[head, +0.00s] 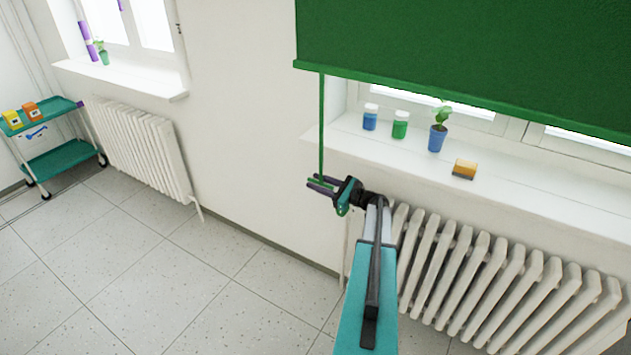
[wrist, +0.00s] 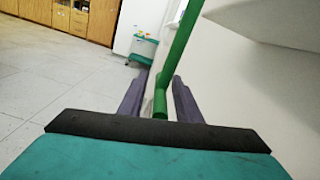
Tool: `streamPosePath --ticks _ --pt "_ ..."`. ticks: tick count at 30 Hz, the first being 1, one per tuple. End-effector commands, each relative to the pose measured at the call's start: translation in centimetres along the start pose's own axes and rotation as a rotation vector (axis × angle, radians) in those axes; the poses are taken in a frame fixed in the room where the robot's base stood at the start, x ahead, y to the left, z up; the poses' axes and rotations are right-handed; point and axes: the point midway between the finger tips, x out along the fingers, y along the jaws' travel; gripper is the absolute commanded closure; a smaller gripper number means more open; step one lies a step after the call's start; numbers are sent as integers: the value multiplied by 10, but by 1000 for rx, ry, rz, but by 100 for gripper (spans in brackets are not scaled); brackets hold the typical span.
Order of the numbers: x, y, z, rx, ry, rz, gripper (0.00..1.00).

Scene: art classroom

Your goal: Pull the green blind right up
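The green blind (head: 470,55) hangs partly lowered over the right window, its bottom edge above the sill. A green pull cord (head: 321,125) hangs from its left end down to my gripper (head: 318,184). In the wrist view, the cord's lower end (wrist: 163,107) is between the two purple-grey fingers of my gripper (wrist: 158,96). The fingers are apart, with a gap showing beside the cord, so my gripper is open around it.
The white sill (head: 500,185) bears a blue jar (head: 370,121), a green jar (head: 400,128), a potted plant (head: 437,138) and a yellow-black block (head: 464,169). A radiator (head: 500,275) stands below. A green trolley (head: 58,160) is at left; the floor between is clear.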

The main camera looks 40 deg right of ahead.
Motion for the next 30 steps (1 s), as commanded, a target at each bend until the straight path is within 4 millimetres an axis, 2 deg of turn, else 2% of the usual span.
streamPosePath --ticks 4,14,18,20,26,30 --pt "9 0 0 0 0 0 69" --pt "10 0 0 0 1 -1 69" --pt "9 0 0 0 1 -1 93" --pt "9 0 0 0 1 -1 100" --pt "9 0 0 0 1 0 100" --pt "9 -1 10 -2 0 1 100"
